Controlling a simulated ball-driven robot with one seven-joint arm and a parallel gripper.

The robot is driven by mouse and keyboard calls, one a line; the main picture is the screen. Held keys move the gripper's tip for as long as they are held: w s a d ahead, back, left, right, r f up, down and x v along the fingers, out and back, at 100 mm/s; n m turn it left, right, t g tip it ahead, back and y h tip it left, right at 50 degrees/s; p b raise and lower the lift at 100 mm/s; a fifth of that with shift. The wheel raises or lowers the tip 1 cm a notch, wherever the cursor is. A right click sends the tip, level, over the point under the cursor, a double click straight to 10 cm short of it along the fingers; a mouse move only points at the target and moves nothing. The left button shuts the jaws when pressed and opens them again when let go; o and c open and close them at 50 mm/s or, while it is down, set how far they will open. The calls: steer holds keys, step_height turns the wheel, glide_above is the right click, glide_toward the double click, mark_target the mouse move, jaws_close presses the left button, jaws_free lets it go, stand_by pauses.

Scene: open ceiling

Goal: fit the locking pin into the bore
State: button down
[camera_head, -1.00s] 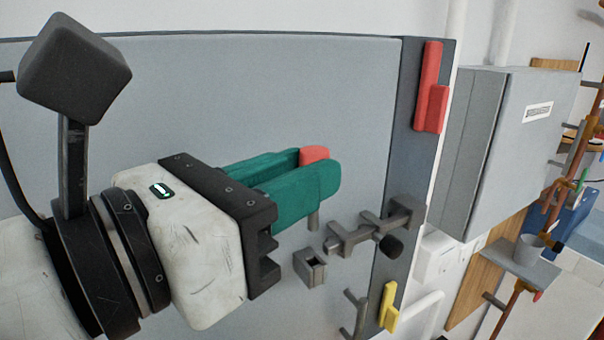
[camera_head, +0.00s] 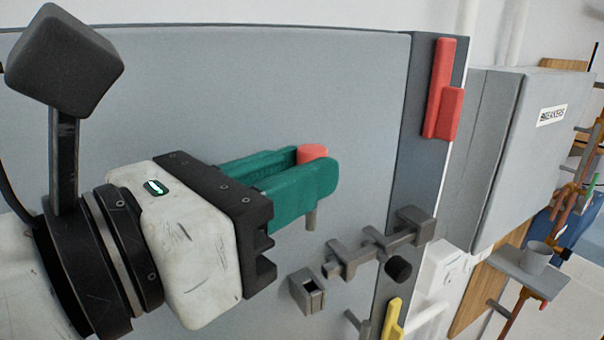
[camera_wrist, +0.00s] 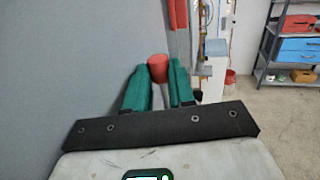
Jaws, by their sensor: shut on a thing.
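The locking pin has a red head (camera_head: 312,153) and a grey shaft (camera_head: 311,220). My gripper (camera_head: 318,180) is shut on it; the green fingers hold it just below the head. The shaft points down in the head view and its tip is free. The red head also shows in the wrist view (camera_wrist: 157,66), between the fingers (camera_wrist: 158,85). A grey square block with an opening (camera_head: 307,291), which looks like the bore, sits on the grey panel below the pin, apart from it. The depth between them is hard to judge.
A grey bolt with a black knob (camera_head: 397,269) lies right of the block on the panel (camera_head: 250,80). A red bracket (camera_head: 441,90) and a yellow one (camera_head: 391,318) sit on the panel's right edge. A grey breaker box (camera_head: 495,150) stands further right.

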steer(key=shift+f+b, duration=2.25)
steer(key=shift+f, duration=0.6)
steer(key=shift+b, duration=0.45)
steer(key=shift+f+b, duration=1.65)
steer(key=shift+f, duration=0.15)
steer(key=c, duration=0.9)
jaws_free()
steer(key=shift+r, duration=0.1)
